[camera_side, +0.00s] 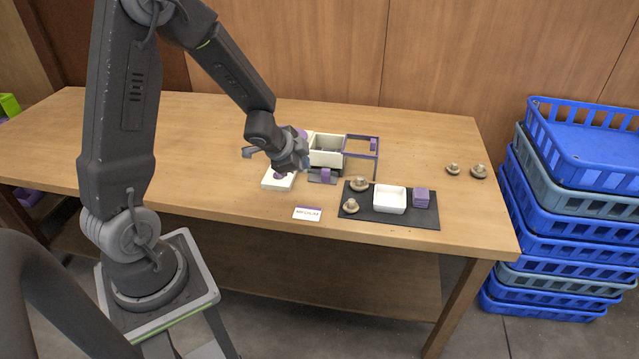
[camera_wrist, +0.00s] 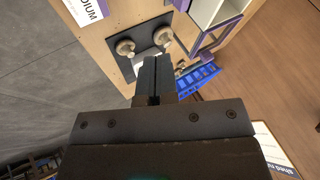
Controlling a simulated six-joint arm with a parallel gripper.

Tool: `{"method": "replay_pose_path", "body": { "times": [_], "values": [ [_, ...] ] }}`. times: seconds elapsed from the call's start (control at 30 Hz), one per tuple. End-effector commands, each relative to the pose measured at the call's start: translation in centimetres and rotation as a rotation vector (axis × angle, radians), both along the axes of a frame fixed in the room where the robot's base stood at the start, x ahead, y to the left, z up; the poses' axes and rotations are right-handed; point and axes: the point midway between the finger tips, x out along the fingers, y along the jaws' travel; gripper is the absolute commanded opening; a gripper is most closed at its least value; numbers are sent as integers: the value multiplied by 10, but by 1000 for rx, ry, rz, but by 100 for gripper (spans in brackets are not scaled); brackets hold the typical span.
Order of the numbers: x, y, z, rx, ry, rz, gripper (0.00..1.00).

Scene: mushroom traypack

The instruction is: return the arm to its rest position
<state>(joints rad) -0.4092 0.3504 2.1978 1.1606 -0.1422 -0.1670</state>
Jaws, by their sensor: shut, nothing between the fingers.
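My gripper (camera_wrist: 152,62) is shut and empty in the wrist view, its two dark fingers together. In the side view my arm's wrist hangs above the table (camera_side: 440,165), left of the dark mat (camera_side: 400,217); the fingertips are hard to make out there. Two mushrooms lie at the mat's left side, one at the back (camera_side: 359,184) and one at the front (camera_side: 351,206). They also show in the wrist view, as a left one (camera_wrist: 125,47) and a right one (camera_wrist: 162,37). A white tray (camera_side: 390,209) sits on the mat.
A purple stack (camera_side: 421,198) stands right of the tray. A cream box (camera_side: 326,158) and a purple-edged frame (camera_side: 376,151) stand behind the mat. Two loose mushrooms (camera_side: 453,169) (camera_side: 478,171) lie at the table's right. A label card (camera_side: 307,213) lies at the front. Blue crates (camera_side: 575,235) are stacked right.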

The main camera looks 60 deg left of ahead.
Motion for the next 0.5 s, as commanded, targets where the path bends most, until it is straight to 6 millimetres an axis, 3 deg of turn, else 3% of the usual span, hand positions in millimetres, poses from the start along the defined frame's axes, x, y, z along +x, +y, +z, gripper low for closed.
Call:
{"method": "replay_pose_path", "body": {
  "times": [0.13,0.27,0.5],
  "values": [
    [-5,-14,56,39,-52,142,0],
    [-26,-35,103,19,-73,289,0],
    [-91,-93,161,-151,-43,476,0]
  ]
}}
